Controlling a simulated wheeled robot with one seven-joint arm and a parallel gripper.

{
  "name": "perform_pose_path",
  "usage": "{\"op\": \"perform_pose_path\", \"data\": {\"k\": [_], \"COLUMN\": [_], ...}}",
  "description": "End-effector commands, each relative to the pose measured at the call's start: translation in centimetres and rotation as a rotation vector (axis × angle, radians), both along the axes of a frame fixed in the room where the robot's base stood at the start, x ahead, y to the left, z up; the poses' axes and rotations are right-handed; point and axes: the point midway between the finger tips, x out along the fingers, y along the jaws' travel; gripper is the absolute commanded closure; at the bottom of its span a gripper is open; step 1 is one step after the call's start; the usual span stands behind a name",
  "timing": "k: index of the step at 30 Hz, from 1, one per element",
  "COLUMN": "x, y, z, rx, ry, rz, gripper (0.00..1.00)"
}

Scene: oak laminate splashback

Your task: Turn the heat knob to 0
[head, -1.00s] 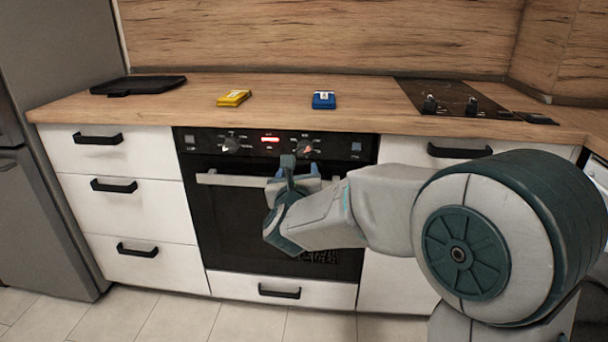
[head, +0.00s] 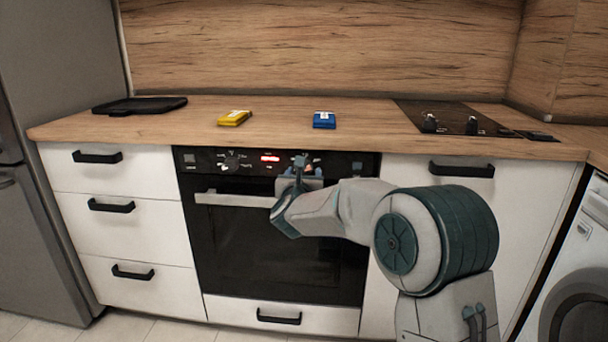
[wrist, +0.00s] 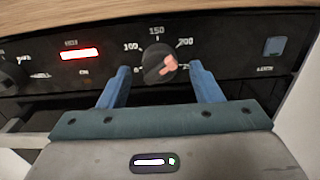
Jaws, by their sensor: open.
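The heat knob (wrist: 157,68) is a round dark dial on the oven's black front panel, with 100, 150 and 200 printed around it. A pinkish mark on its face lies to the right of centre, toward the 200 side. My gripper (wrist: 160,72) is open, with one blue finger at the left of the knob and one at the right. Whether the fingers touch it cannot be told. In the head view, my gripper (head: 298,174) is in front of the panel's right half and partly hides the knob.
A second knob (head: 231,162) and a red-lit display (head: 270,158) are on the same panel. The oven handle (head: 232,199) sticks out just below. A yellow box (head: 234,118), a blue box (head: 324,120) and a hob (head: 455,117) are on the counter.

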Motion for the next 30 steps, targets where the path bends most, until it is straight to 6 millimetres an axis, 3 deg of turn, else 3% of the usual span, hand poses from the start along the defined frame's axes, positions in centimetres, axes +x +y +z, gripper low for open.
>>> {"op": "perform_pose_path", "data": {"k": [6, 14, 19, 20, 30], "x": [1.31, 1.4, 1.38, 1.38, 1.37], "y": [-0.05, -0.05, -0.05, -0.04, -0.04], "z": [-0.02, 0.0, 0.0, 0.01, -0.06], "rx": [-0.001, -0.001, -0.001, -0.001, -0.037], "ry": [0.0, 0.0, 0.0, 0.0, 0.001], "rz": [0.0, 0.0, 0.0, 0.0, 0.001], "gripper": [0.41, 0.41, 0.83, 0.86, 0.86]}}
